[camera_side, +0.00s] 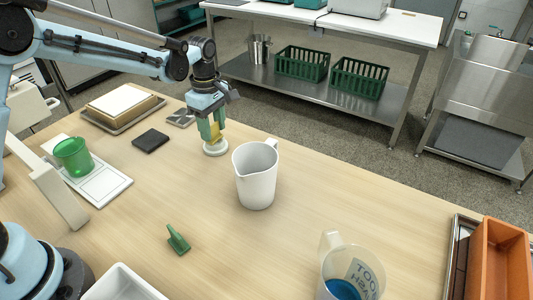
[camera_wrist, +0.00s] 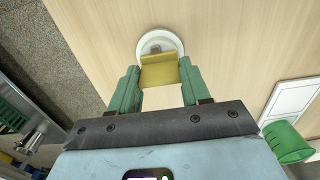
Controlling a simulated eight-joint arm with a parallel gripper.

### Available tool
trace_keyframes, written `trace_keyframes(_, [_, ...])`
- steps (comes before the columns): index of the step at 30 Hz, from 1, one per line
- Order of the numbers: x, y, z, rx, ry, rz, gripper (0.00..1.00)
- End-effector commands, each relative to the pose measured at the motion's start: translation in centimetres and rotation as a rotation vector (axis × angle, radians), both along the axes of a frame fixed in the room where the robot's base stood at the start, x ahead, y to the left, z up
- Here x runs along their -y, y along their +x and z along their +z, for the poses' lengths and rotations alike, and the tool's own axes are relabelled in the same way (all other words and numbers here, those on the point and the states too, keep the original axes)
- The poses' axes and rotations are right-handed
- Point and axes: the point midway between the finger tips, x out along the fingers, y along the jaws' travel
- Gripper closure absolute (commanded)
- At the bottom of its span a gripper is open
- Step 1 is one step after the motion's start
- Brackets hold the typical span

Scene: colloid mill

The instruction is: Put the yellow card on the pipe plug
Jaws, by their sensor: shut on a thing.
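My gripper (camera_side: 216,128) is shut on the yellow card (camera_side: 214,133), which sits between its green fingers. In the wrist view my gripper (camera_wrist: 161,88) holds the card (camera_wrist: 160,72) across the gap between the fingertips. Right at the card is a white round piece with a small squarish grey centre, which looks like the pipe plug (camera_side: 215,149). It stands on the table, and the plug (camera_wrist: 173,42) shows in the wrist view just beyond the card. The card hides part of it. I cannot tell whether the card touches it.
A white jug (camera_side: 256,178) stands close to the right of my gripper. A dark flat block (camera_side: 150,140) and a tray (camera_side: 122,112) lie to the left. A green cup (camera_side: 73,157) stands on a white scale. A green wedge (camera_side: 178,240) lies in front.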

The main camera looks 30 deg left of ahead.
Motion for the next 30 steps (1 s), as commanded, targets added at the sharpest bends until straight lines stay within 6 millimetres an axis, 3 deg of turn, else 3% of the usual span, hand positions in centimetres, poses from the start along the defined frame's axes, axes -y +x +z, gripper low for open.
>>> trace_keyframes(2, [0.0, 0.0, -0.2, 0.000, 0.000, 0.000, 0.82])
trace_keyframes(3, [0.0, 0.0, -0.2, 0.000, 0.000, 0.000, 0.50])
trace_keyframes(8, [0.0, 0.0, -0.2, 0.000, 0.000, 0.000, 0.28])
trace_keyframes(20, [0.0, 0.0, 0.7, 0.000, 0.000, 0.000, 0.28])
trace_keyframes(30, [0.0, 0.0, 6.9, 0.000, 0.000, 0.000, 0.28])
